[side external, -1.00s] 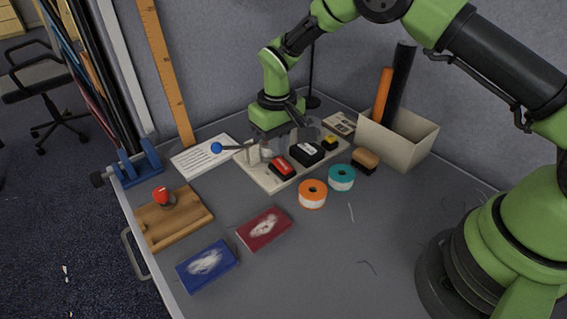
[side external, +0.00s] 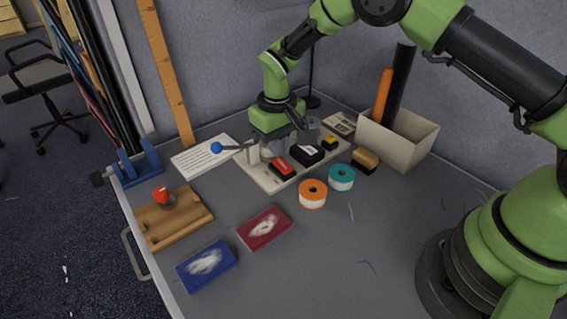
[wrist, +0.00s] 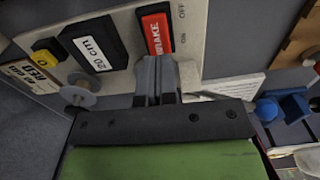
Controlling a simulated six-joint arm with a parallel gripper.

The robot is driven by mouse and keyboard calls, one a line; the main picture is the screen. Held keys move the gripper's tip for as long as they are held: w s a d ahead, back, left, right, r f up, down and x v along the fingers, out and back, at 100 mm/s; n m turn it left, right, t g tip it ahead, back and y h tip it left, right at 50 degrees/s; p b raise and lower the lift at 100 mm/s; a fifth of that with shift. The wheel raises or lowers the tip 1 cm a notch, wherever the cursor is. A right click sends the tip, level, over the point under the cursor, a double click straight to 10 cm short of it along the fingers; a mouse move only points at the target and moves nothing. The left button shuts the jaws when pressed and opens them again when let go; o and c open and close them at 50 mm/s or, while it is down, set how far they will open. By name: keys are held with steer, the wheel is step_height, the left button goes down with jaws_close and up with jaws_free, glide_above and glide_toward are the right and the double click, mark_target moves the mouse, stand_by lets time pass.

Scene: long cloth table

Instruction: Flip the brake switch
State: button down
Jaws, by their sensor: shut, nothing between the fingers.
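The brake switch (side external: 282,167) is a red rocker in a black frame on a cream panel (side external: 268,185). In the wrist view the switch (wrist: 157,33) has a white BRAKE label, with OFF and ON printed beside it on the panel (wrist: 190,45). My gripper (side external: 272,153) is over the panel, just behind the switch in the side view. In the wrist view my gripper's fingers (wrist: 156,65) are together and empty, close to the switch's near, ON-side end. I cannot tell whether they touch it.
The panel also carries a black 20 cm block (wrist: 95,43), a yellow button (wrist: 45,50), a grey knob (wrist: 78,93) and a blue-tipped lever (side external: 217,148). Orange tape (side external: 312,194) and teal tape (side external: 342,177) stand in front.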

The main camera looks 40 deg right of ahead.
mark_target(278, 160)
steer(key=shift+f, duration=1.05)
stand_by(0.4)
steer(key=shift+r, duration=3.55)
